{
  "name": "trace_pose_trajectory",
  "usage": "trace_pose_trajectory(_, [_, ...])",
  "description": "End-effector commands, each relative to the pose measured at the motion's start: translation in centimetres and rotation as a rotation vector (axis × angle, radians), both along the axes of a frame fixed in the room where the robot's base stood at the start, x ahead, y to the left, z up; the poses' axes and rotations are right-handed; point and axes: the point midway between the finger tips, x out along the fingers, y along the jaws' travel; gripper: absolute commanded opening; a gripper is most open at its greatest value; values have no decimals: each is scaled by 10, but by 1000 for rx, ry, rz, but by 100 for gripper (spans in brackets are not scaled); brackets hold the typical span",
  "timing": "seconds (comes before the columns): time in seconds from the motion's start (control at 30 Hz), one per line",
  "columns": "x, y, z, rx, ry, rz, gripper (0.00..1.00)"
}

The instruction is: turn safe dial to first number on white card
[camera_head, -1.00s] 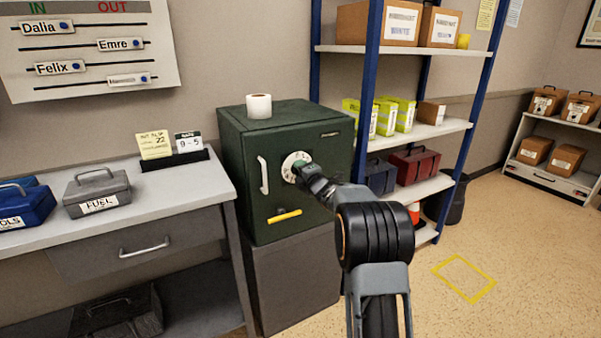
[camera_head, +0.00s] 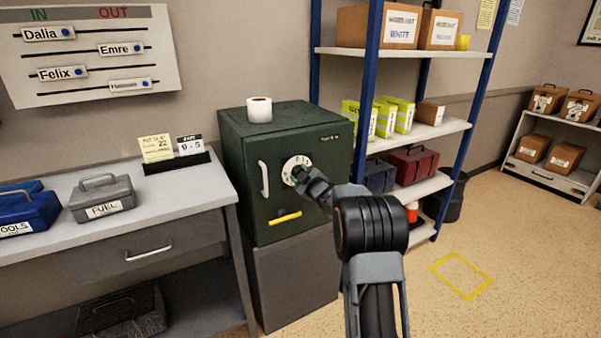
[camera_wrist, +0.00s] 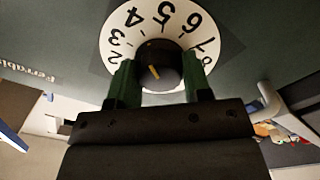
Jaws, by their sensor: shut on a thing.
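The green safe (camera_head: 290,130) stands on a dark grey base, its door closed. Its dial is a white numbered ring (camera_head: 289,170) with a dark central knob. In the wrist view the ring (camera_wrist: 113,57) shows numbers including 2 to 6, upside down, and the knob (camera_wrist: 163,55) carries a short yellow mark. My gripper (camera_wrist: 155,82) is shut on the knob, with one green finger on each side. The lower ring is hidden by my gripper. The white card (camera_head: 190,144) stands on the desk in a black holder, reading "9 - 5".
A yellow card (camera_head: 156,148) reading 22 stands beside the white card. The safe has a pale handle (camera_head: 264,179) and a yellow bar (camera_head: 285,218). A paper roll (camera_head: 259,110) sits on top. Blue-framed shelving (camera_head: 365,90) stands close right. Floor at right is open.

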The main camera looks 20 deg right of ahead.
Motion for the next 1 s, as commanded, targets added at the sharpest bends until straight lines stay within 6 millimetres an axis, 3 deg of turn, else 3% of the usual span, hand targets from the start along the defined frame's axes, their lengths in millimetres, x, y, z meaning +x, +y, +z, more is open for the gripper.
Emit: trace_pose_trajectory(1.0, [0,0,2,960,111,0,21])
